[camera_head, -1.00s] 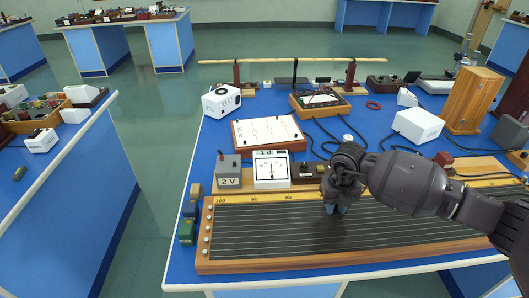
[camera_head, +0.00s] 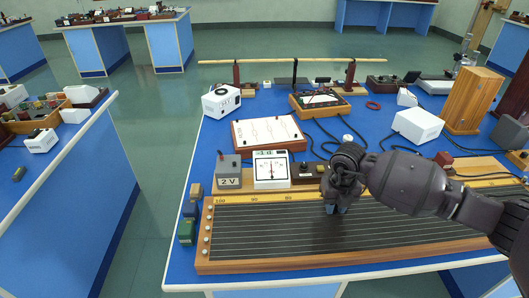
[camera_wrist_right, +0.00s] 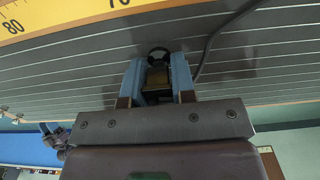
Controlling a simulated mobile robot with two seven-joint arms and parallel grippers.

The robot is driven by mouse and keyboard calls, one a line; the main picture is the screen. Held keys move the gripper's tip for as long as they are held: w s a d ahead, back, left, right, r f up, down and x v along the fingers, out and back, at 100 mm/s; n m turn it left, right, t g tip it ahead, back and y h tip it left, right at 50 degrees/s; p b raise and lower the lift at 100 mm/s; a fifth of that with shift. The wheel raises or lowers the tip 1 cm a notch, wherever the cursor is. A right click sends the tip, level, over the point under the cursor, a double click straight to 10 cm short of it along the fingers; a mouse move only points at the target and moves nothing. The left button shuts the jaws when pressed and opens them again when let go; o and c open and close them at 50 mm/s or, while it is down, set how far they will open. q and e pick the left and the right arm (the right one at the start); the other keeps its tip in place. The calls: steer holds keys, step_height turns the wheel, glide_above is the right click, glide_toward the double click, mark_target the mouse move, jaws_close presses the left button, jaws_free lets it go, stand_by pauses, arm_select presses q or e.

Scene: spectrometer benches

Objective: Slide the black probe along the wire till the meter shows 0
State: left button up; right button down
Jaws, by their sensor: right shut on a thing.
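The wire board (camera_head: 270,240), a long dark panel with several parallel wires and a yellow scale (camera_head: 236,199), lies along the front of the bench. My right gripper (camera_head: 335,208) is over the board, near the scale edge. In the right wrist view the gripper (camera_wrist_right: 158,85) has its blue fingers closed around the black probe (camera_wrist_right: 158,54), whose round top shows between them with a dark lead beside it. The scale there shows 80 and 70. The white meter (camera_head: 271,169) stands behind the board; its exact reading is too small to tell.
A grey 2 V cell (camera_head: 228,172) stands left of the meter, and a brown box with a black knob (camera_head: 305,172) on its right. Behind are a white-topped circuit board (camera_head: 268,132) and a white box (camera_head: 417,126). Small blocks (camera_head: 188,228) stand at the left edge.

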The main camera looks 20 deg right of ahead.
steer(key=shift+s+d+f, duration=0.2)
steer(key=shift+s+f, duration=0.05)
steer(key=shift+d, duration=0.3)
steer(key=shift+r, duration=0.1)
stand_by(0.4)
steer(key=shift+s+a+f, duration=0.1)
steer(key=shift+f, duration=0.15)
stand_by(3.5)
stand_by(0.5)
steer(key=c, duration=0.9)
jaws_free()
steer(key=shift+r, duration=0.1)
steer(key=shift+o, duration=0.2)
step_height(320, 180, up, 11)
steer(key=shift+p, duration=0.45)
